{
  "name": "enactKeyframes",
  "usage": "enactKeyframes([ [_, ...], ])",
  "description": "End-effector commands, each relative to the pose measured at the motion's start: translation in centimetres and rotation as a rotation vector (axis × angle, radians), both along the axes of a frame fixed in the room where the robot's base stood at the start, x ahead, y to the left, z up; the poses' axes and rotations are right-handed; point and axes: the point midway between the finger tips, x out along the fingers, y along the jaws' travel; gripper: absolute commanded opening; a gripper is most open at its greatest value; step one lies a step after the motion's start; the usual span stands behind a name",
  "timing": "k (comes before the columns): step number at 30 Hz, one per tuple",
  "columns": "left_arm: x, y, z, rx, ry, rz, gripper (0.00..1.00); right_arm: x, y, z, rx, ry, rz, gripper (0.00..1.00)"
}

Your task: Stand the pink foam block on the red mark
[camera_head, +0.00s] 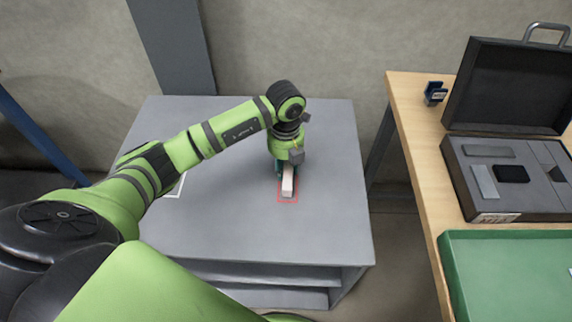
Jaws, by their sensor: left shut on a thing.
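The pale pink foam block (288,186) stands at the red mark (288,202), a thin red rectangular outline on the grey table (225,225). The block's lower end shows inside the outline; I cannot tell whether it touches the table top. My left gripper (288,170) comes down from above and is shut on the block's upper part. The gripper's fingers and wrist hide the top of the block and the far edge of the mark. My right gripper is not in view.
A white outline (179,186) lies on the table, partly behind my left arm. The grey table's right side is clear.

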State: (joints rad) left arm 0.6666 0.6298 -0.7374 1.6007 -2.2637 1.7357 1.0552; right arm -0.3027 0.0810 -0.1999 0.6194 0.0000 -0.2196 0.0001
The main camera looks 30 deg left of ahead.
Motion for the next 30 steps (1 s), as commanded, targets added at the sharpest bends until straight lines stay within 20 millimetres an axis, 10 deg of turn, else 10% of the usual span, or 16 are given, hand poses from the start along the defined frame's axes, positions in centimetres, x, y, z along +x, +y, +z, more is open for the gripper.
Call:
enactKeyframes([
  [11,0.0,0.0,-0.8,0.000,-0.001,-0.001,0.13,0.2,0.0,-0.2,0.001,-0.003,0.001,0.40],
  [12,0.1,0.0,-0.7,0.000,-0.001,-0.001,0.43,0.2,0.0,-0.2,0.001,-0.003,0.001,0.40],
  [14,0.0,0.0,-0.7,0.000,-0.001,-0.001,0.59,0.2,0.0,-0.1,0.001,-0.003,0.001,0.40],
  [30,0.2,0.0,1.9,-0.001,-0.007,-0.002,0.59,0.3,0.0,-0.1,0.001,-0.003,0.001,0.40],
])
